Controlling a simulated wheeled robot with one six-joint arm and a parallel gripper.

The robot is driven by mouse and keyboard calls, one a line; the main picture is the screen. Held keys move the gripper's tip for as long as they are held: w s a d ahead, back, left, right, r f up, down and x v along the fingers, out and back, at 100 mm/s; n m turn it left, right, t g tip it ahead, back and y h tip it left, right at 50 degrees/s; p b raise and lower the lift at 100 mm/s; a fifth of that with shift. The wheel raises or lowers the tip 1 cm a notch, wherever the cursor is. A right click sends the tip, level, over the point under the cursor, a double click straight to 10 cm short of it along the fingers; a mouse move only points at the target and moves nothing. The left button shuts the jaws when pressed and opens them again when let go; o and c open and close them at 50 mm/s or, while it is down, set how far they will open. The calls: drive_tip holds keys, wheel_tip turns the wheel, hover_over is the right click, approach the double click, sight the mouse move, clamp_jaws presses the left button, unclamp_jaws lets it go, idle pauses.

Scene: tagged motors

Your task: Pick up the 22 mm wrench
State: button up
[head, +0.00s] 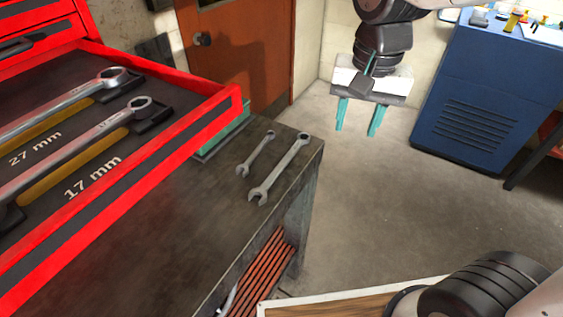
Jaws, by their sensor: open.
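Two loose combination wrenches lie side by side on the dark bench top (185,235) in the head view. The longer wrench (280,169) lies nearer the bench's right edge. The shorter wrench (257,155) lies to its left. I see no size mark on either, so I cannot tell which is 22 mm. My gripper (357,130) hangs in the air to the right of the bench, apart from both wrenches. Its two teal fingers point down and are spread, with nothing between them.
An open red drawer (185,130) juts over the bench at left, with wrenches in slots labelled "27 mm" (35,148) and "17 mm" (92,178). A blue cabinet (480,90) stands at right. A brown door (245,45) is behind. Grey floor (400,215) lies clear between.

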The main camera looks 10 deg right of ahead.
sight(282, 164)
drive_tip(key=w+a+f+m, duration=0.1)
drive_tip(key=w+a+f, duration=0.1)
drive_tip(key=a, duration=0.2)
drive_tip(key=w+a+f+m, duration=0.1)
drive_tip(key=w+a+f, duration=0.1)
drive_tip(key=a, duration=0.2)
drive_tip(key=w+a+f+m, duration=0.1)
drive_tip(key=w+a+f, duration=0.1)
drive_tip(key=a, duration=0.1)
drive_tip(key=shift+w+a+f+g, duration=0.3)
drive_tip(key=shift+w+a+f, duration=0.1)
drive_tip(key=f, duration=0.7)
drive_tip(key=shift+s+a+f, duration=0.15)
drive_tip(key=shift+s+a, duration=0.05)
drive_tip(key=shift+a, duration=0.1)
drive_tip(key=shift+f, duration=0.45)
clamp_jaws()
